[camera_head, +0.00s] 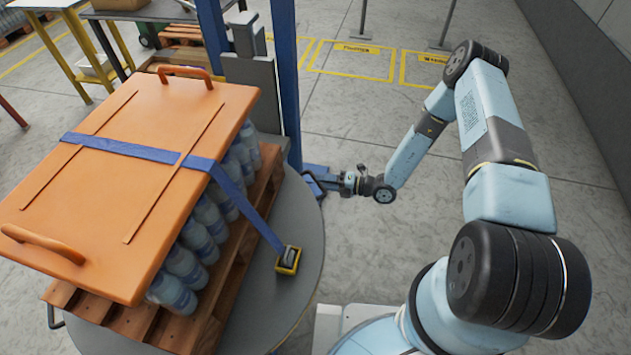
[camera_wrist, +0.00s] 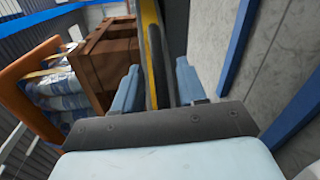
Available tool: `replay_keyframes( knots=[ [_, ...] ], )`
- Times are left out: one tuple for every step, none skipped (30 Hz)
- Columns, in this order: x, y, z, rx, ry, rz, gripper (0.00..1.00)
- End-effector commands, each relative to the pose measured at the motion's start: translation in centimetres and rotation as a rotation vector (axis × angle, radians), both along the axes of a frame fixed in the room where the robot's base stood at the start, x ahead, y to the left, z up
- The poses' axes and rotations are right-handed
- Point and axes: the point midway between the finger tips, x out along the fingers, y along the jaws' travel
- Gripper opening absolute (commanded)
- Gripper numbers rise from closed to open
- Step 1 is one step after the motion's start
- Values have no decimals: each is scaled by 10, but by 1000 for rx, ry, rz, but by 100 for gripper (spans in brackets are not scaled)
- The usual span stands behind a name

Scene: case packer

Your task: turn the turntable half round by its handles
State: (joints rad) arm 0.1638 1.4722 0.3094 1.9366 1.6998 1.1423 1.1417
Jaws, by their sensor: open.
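The grey round turntable (camera_head: 308,222) carries a wooden pallet (camera_head: 232,290) of wrapped bottles (camera_head: 205,215) under an orange lid. A dark loop handle (camera_head: 313,181) sticks out from its right rim. Another dark handle (camera_head: 53,318) shows at its left rim, partly hidden by the load. My gripper (camera_head: 341,184) is at the right-rim handle. In the wrist view my gripper (camera_wrist: 158,78) is open, its two pale blue fingers apart. A dark curved bar (camera_wrist: 156,62), seemingly the handle, lies between them beside a yellow-edged rim; I cannot tell whether either finger touches it.
The orange lid (camera_head: 140,190) has its own two handles and a blue strap ending at a yellow ratchet (camera_head: 288,260). A blue mast (camera_head: 285,80) stands behind the turntable. A yellow-framed table (camera_head: 85,60) is at back left.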

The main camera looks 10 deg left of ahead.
Motion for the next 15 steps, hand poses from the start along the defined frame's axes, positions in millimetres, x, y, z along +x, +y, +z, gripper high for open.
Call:
replay_keyframes(
  knots=[
    [1, 7, -1, 0, 0, 1, 41],
    [1, 11, -2, 0, -1, 1, 41],
    [2, 15, -3, 0, -1, 1, 41],
    [3, 18, -3, -1, -1, 1, 41],
    [3, 20, -3, -1, -1, 1, 41],
    [3, 23, -4, -1, -1, 0, 41],
    [4, 25, -4, -1, -1, 0, 41],
    [4, 26, -4, -1, -1, 0, 41],
    [4, 28, -4, -1, -1, 0, 41],
    [4, 29, -4, -1, -1, 0, 41],
    [4, 29, -4, -1, -1, 0, 41],
    [4, 30, -4, -1, -1, 0, 41],
    [4, 30, -4, -1, -1, 0, 41],
    [4, 30, -4, -1, -1, 0, 41],
    [4, 30, -4, -1, -1, 0, 41]
  ],
)
